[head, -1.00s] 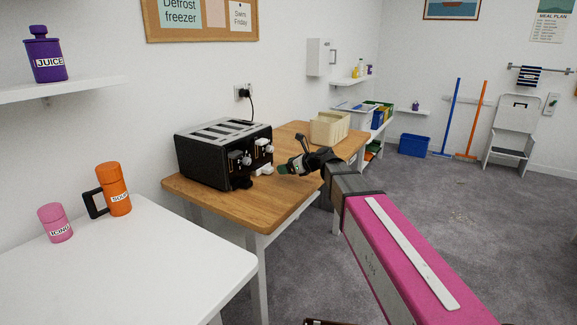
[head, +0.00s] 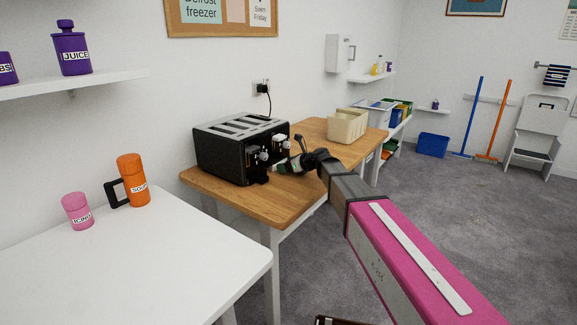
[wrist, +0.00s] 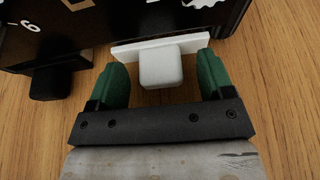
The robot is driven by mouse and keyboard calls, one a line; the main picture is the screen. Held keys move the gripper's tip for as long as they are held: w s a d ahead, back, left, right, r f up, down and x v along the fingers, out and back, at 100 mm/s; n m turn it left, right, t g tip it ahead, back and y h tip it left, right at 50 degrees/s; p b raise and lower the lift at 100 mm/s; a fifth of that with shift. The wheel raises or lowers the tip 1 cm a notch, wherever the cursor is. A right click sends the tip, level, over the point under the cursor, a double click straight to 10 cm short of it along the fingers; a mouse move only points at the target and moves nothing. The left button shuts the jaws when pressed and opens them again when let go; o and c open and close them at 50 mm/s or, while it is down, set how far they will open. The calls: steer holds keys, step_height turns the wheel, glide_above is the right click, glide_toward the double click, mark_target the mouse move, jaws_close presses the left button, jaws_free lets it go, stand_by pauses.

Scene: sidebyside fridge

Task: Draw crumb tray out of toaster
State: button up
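The black toaster (head: 238,150) stands on the wooden table, its front with levers and knobs facing my arm. In the wrist view, the white crumb tray (wrist: 120,51) shows as a flat front plate with a blocky white knob (wrist: 160,68) at the toaster's base. My gripper (wrist: 162,64) is open, with one green finger on each side of the knob. Small gaps show between the knob and both fingers. In the head view, my gripper (head: 284,167) is close to the toaster front and mostly hides the tray. The rest of the tray is hidden inside the toaster.
A black knob or lever (wrist: 48,84) juts from the toaster left of the tray. A cream bin (head: 347,125) stands farther back on the wooden table (head: 240,200). A white table (head: 140,250) with an orange mug (head: 133,180) and pink cup (head: 77,211) is at left.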

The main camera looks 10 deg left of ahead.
steer(key=c, duration=1)
steer(key=shift+s+d, duration=1.4)
steer(key=shift+d, duration=1.9)
steer(key=shift+s+d, duration=1.35)
steer(key=shift+d, duration=2)
steer(key=shift+s+d, duration=1.4)
steer(key=shift+d, duration=1.9)
steer(key=shift+c, duration=0.2)
steer(key=shift+d, duration=0.1)
